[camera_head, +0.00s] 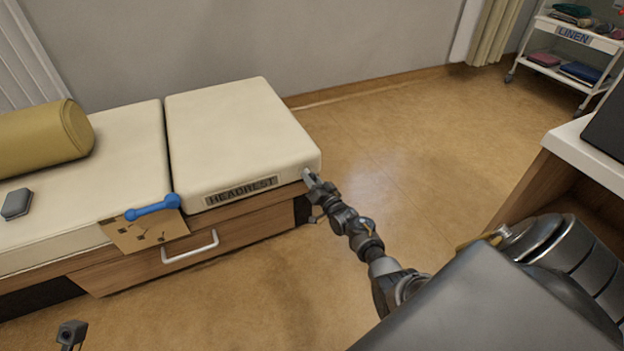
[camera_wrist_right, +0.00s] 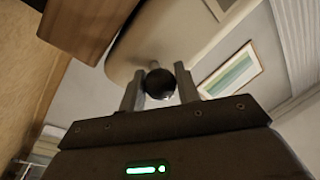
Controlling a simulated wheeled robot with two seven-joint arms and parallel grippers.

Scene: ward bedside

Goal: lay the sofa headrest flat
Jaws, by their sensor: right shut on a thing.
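The sofa headrest (camera_head: 235,125) is the cream padded section at the right end of the sofa, with a HEADREST label (camera_head: 242,191) on its front. It looks level or nearly level with the cream section (camera_head: 125,140) left of it, with a dark seam between; a slight tilt is hard to judge. My right gripper (camera_head: 309,177) is at the headrest's front right corner. In the right wrist view its fingers (camera_wrist_right: 160,88) are shut around a dark round knob (camera_wrist_right: 159,84) on the headrest's edge.
A yellow bolster (camera_head: 40,137) and a small grey object (camera_head: 17,204) lie on the sofa. A brown patterned piece (camera_head: 140,236) with a blue handle-like object (camera_head: 152,208) hangs over its front, near a drawer handle (camera_head: 190,247). A wooden cabinet (camera_head: 535,185) stands right; floor (camera_head: 420,150) between is clear.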

